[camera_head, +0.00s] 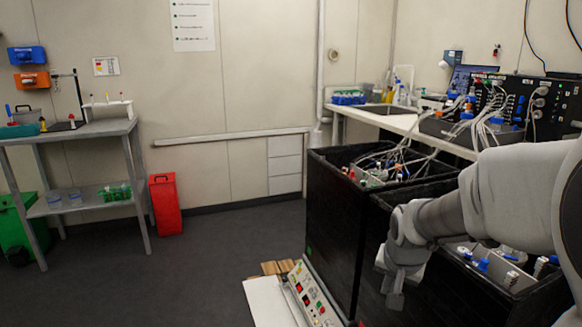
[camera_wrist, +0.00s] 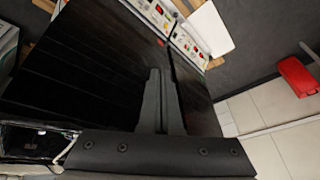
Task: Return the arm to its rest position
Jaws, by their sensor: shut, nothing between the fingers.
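My arm reaches in from the right edge in the head view, bent over the near black shaker box (camera_head: 450,285). My gripper (camera_head: 394,299) points down in front of that box's dark side, at the end of the pale wrist. In the wrist view my gripper (camera_wrist: 158,75) shows as two dark fingers close together, with nothing between them. Behind the fingers is the black side of a shaker box (camera_wrist: 80,60). I cannot tell how close the fingers are to that side.
A second black shaker box (camera_head: 330,205) stands behind, with tubes inside. A control panel (camera_head: 312,295) with buttons sits low at the front. A bench (camera_head: 400,120) with wired equipment is behind. A red bin (camera_head: 165,205) and a metal table (camera_head: 95,130) are left. The middle floor is clear.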

